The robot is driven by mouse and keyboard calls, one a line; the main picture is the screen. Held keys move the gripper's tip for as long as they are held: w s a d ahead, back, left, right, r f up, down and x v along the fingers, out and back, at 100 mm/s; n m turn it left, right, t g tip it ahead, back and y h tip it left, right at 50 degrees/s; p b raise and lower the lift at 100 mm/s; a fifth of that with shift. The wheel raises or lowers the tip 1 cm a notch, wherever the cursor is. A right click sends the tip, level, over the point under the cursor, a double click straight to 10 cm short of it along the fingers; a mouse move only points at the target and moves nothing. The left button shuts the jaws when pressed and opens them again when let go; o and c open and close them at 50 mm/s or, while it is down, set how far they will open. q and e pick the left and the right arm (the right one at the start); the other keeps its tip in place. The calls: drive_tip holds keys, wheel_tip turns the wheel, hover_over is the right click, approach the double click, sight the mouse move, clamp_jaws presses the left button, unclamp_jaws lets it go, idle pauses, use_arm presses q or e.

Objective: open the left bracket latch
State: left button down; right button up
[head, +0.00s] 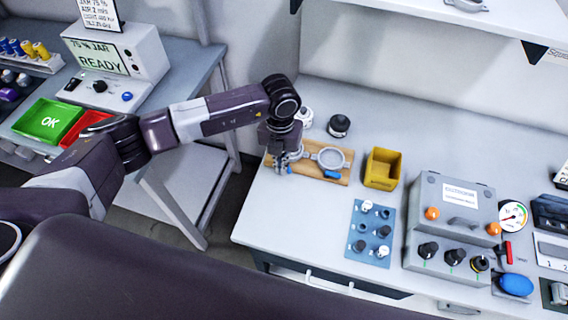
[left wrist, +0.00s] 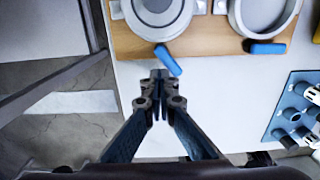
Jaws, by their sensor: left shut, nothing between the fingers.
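A wooden board (head: 309,176) lies on the bench and carries two grey ring brackets. The left bracket (left wrist: 133,12) shows in the left wrist view with a silver round part inside it; in the head view my gripper and arm mostly hide it. Its blue latch (left wrist: 168,60) points obliquely away from the ring. The right bracket (head: 331,157) is an empty-looking ring with a blue latch (head: 332,174) lying along the board's edge. My left gripper (left wrist: 158,78) is shut and empty, its tips just by the left latch; I cannot tell if they touch.
A yellow bin (head: 383,169) stands right of the board, with a blue panel of knobs (head: 371,232) in front. A grey control box (head: 452,220) is farther right. A black-topped round part (head: 339,125) stands behind the board. The bench's left edge is close to my gripper.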

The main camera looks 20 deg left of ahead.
sight(291, 171)
use_arm(q)
drive_tip(key=shift+s+d+f, duration=0.25)
drive_tip(key=shift+s+f, duration=0.05)
drive_tip(key=shift+d, duration=0.25)
drive_tip(key=shift+d+b, duration=0.45)
drive_tip(key=shift+w+d, duration=0.15)
drive_tip(key=shift+w, duration=0.2)
drive_tip(key=shift+w+d+r+b, duration=0.2)
drive_tip(key=shift+w+d+b, duration=0.15)
drive_tip(key=shift+w+b, duration=0.15)
idle(0.4)
drive_tip(key=shift+s+r+p, duration=0.2)
drive_tip(key=shift+r+p, duration=0.8)
drive_tip(key=shift+r, duration=0.5)
drive_tip(key=shift+s+r+p, duration=0.15)
drive_tip(key=shift+r+p, duration=0.8)
drive_tip(key=shift+r, duration=0.55)
